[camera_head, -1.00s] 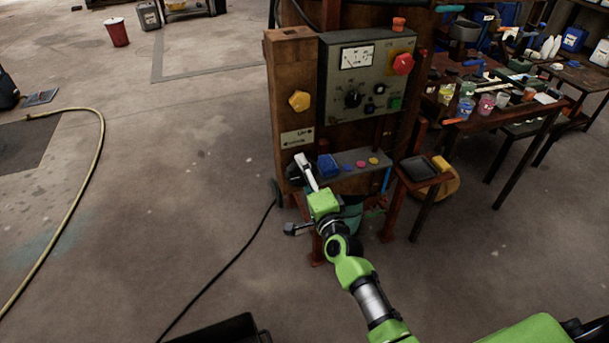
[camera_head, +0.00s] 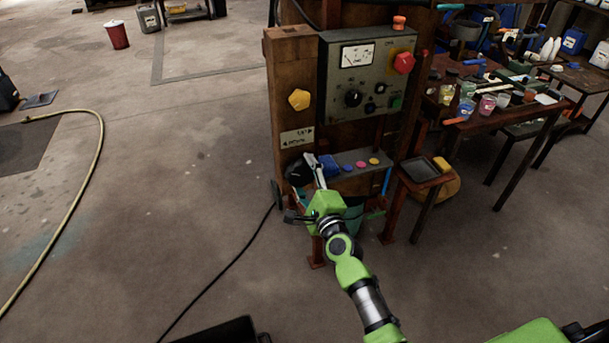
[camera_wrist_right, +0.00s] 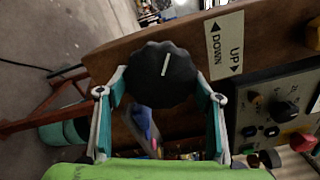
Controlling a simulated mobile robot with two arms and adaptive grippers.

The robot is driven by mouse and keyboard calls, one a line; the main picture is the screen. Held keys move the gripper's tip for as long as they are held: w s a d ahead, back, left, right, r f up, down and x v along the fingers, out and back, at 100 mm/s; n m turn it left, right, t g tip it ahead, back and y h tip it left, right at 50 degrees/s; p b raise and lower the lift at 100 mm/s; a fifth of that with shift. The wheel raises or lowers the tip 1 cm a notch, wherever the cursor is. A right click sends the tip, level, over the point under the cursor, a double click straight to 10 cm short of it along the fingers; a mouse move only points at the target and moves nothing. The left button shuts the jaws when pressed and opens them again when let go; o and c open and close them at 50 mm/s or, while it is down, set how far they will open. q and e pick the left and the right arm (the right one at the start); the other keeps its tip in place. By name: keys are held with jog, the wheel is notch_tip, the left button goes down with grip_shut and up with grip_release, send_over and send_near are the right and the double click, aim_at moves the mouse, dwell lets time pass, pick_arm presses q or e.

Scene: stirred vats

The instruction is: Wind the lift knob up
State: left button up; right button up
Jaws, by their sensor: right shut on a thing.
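The lift knob (camera_wrist_right: 162,75) is a black, scalloped round knob with a white pointer line, on the brown post's face. In the head view the knob (camera_head: 297,171) shows as a dark shape low on the post. My right gripper (camera_wrist_right: 160,84) has a finger on each side of the knob and is shut on it. In the head view the right gripper (camera_head: 314,168) reaches the knob from below right. A label with UP and DOWN arrows (camera_wrist_right: 226,45) is beside the knob. The pointer line is nearly upright in the wrist view. My left gripper is not in view.
A grey control panel (camera_head: 340,88) with a gauge, knobs and a red button is above right. A yellow knob (camera_head: 299,100) is on the post. A blue block (camera_head: 327,166) and a small tray (camera_head: 419,169) are close right. Floor is open to the left.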

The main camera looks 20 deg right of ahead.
jog(key=shift+f, duration=0.1)
jog(key=o, duration=1.1)
jog(key=s, duration=1.2)
jog(key=shift+d, duration=0.2)
